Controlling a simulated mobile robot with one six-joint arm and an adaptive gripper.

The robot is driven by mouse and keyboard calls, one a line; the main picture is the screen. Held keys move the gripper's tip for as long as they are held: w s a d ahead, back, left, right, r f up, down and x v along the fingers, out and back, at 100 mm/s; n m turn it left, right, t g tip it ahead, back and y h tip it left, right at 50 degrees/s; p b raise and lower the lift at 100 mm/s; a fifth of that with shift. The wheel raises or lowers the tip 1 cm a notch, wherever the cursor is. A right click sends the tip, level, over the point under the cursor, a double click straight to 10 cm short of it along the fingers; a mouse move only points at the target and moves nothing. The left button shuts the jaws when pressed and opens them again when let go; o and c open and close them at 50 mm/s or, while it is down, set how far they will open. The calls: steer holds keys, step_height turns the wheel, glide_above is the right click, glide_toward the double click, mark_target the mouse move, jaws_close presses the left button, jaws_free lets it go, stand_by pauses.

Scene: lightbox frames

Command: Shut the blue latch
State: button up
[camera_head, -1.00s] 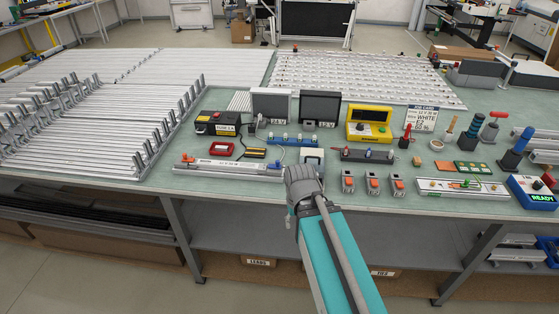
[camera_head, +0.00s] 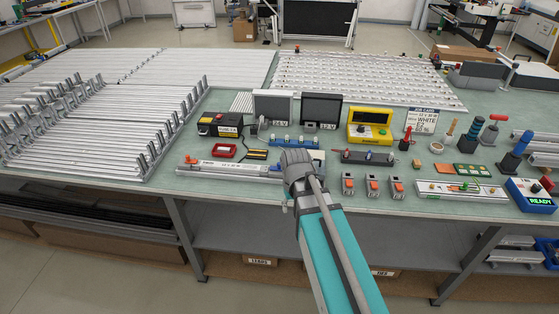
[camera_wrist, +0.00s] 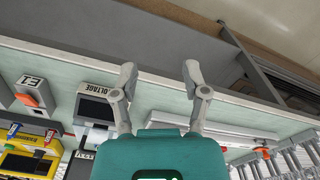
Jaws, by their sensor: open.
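Orange-topped clamps (camera_head: 372,187) stand near the front edge, right of my gripper. A voltage meter (camera_wrist: 97,105) is close to the fingers, mostly hidden in the head view. A long pale rail (camera_head: 225,168) lies to the left. A yellow unit (camera_head: 370,127) stands behind the dark bar.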

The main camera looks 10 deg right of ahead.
mark_target(279, 163)
steer(key=w+r+n+p, duration=0.2)
steer(key=w+r+p, duration=0.3)
steer(key=w, duration=0.7)
steer(key=w+r+n+p, duration=0.2)
steer(key=w+r+p, duration=0.3)
steer(key=w, duration=0.6)
steer(key=shift+w+r, duration=0.4)
steer(key=shift+r, duration=0.25)
steer(key=shift+f, duration=0.2)
step_height(279, 163, down, 13)
steer(key=b, duration=1.3)
steer(key=shift+f+b, duration=0.2)
steer(key=shift+b, duration=0.1)
jaws_close()
